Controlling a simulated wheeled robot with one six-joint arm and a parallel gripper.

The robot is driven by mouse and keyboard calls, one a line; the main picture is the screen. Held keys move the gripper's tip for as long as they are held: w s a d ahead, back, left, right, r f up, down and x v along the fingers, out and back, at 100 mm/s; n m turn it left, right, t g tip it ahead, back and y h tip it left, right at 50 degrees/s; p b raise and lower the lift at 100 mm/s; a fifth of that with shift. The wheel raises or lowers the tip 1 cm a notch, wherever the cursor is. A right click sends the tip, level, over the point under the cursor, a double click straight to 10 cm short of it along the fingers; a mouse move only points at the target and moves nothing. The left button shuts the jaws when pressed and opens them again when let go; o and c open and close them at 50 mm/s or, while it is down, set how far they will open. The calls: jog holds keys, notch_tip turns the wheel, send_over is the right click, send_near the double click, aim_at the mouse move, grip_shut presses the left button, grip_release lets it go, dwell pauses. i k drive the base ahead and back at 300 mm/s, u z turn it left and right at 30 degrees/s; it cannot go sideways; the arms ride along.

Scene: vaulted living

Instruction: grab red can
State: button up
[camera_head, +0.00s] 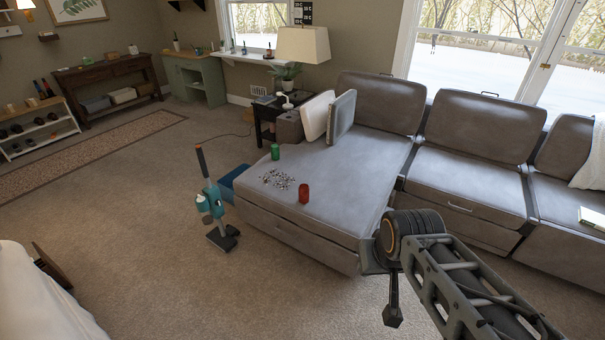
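The red can (304,194) stands upright on the grey chaise part of the sofa (345,185), near its front edge. A green can (275,151) stands farther back on the same seat. My arm reaches in from the lower right, with its dark end parts, where my gripper (392,316) seems to be, low in front of the sofa. These parts are to the right of and nearer than the red can, apart from it. Whether the fingers are open or shut does not show.
Small scattered pieces (277,179) lie on the chaise left of the red can. A teal upright vacuum (212,205) and a blue box (231,182) stand at the chaise's left side. Carpet (190,290) is clear in front. A white-covered piece (40,300) fills the lower left.

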aim_at(304, 189)
jog(key=i, duration=1.15)
jog(key=u, duration=2)
jog(key=i, duration=1.7)
jog(key=z, duration=2.85)
jog(key=i, duration=0.5)
jog(key=u, duration=0.1)
